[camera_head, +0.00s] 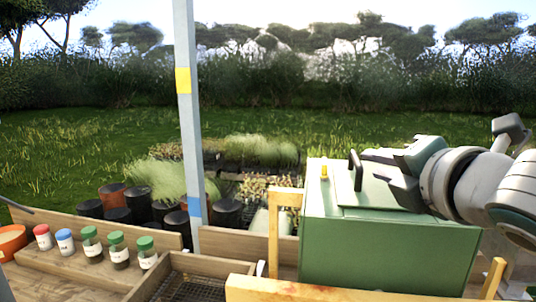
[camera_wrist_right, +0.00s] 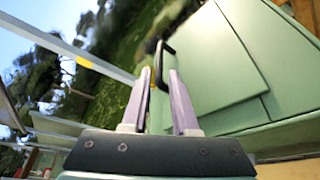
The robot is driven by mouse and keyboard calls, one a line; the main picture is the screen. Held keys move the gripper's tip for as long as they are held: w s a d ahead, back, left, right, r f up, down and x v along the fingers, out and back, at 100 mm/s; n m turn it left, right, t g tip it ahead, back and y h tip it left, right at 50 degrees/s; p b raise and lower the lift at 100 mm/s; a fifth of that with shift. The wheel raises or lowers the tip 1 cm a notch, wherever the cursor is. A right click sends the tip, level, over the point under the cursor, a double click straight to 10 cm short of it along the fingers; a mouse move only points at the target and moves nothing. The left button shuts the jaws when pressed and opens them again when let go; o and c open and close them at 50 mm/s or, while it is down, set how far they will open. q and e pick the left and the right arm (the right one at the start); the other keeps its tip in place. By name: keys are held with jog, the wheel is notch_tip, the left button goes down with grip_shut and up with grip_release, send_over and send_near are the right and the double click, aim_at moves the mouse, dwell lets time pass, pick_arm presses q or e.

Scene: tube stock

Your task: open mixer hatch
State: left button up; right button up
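The mixer is a green box (camera_head: 385,250) on the right of the bench in the head view. Its hatch (camera_head: 375,192) is a flat green panel on top and lies closed; it also shows in the wrist view (camera_wrist_right: 215,60). A black upright handle (camera_head: 355,172) stands at the hatch's left side. My right gripper (camera_head: 368,168) comes in from the right over the hatch. Its fingers are apart and empty, with the tips close to the handle. In the right wrist view the handle (camera_wrist_right: 158,58) shows just beyond the fingertips (camera_wrist_right: 160,72). My left gripper is not in view.
A yellow knob (camera_head: 324,171) stands on the box near the handle. A grey post (camera_head: 188,120) rises left of the mixer. Several capped jars (camera_head: 118,252) stand in a wooden rack at left, beside a mesh tray (camera_head: 190,288). Wooden rails border the mixer.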

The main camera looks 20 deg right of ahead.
aim_at(356, 156)
jog(key=p+x, duration=0.1)
jog(key=x, duration=0.7)
jog(key=shift+w+f, duration=0.1)
jog(key=shift+c, duration=0.2)
grip_shut()
dwell(1.2)
